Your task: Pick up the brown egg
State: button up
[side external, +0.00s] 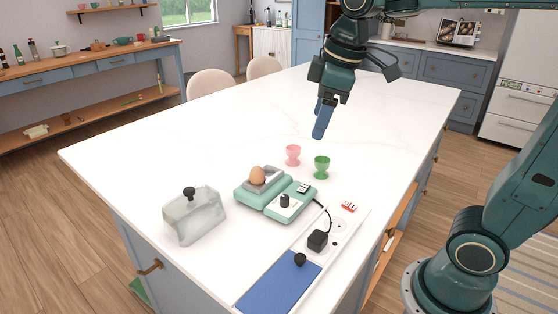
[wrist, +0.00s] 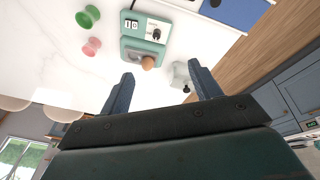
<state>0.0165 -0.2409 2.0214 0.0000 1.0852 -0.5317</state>
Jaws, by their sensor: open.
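The brown egg (side external: 257,175) sits upright on the grey plate of a mint-green appliance (side external: 242,196) on the white island. In the wrist view the egg (wrist: 148,63) shows beyond my gripper, at the edge of the appliance (wrist: 141,45). My gripper (side external: 320,121) hangs above the island, behind the egg and to its right in the side view, well apart from it. In the wrist view the two blue fingers of my gripper (wrist: 161,82) are spread wide with nothing between them.
A pink egg cup (side external: 293,154) and a green egg cup (side external: 322,166) stand right of the appliance. A clear cover with a black knob (side external: 194,217) stands to its left. A socket strip with a black plug (side external: 318,240) and a blue panel (side external: 280,284) lie in front.

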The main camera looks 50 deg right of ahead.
jog(key=w+f+n+g, duration=0.15)
jog(key=w+n, duration=0.25)
jog(key=w, duration=0.5)
jog(key=n+g, duration=0.2)
jog(key=n, duration=0.2)
send_over(257, 168)
jog(key=shift+w+d+f, duration=0.1)
jog(key=shift+d+f, duration=0.05)
jog(key=shift+f, duration=0.95)
jog(key=shift+w+d+f, duration=0.1)
jog(key=shift+f, duration=0.95)
jog(key=shift+f, duration=0.1)
jog(key=shift+m, duration=0.3)
jog(key=shift+f, duration=4.25)
jog(key=shift+f, duration=0.1)
jog(key=shift+f, duration=2.45)
jog(key=shift+c, duration=0.4)
jog(key=c, duration=0.8)
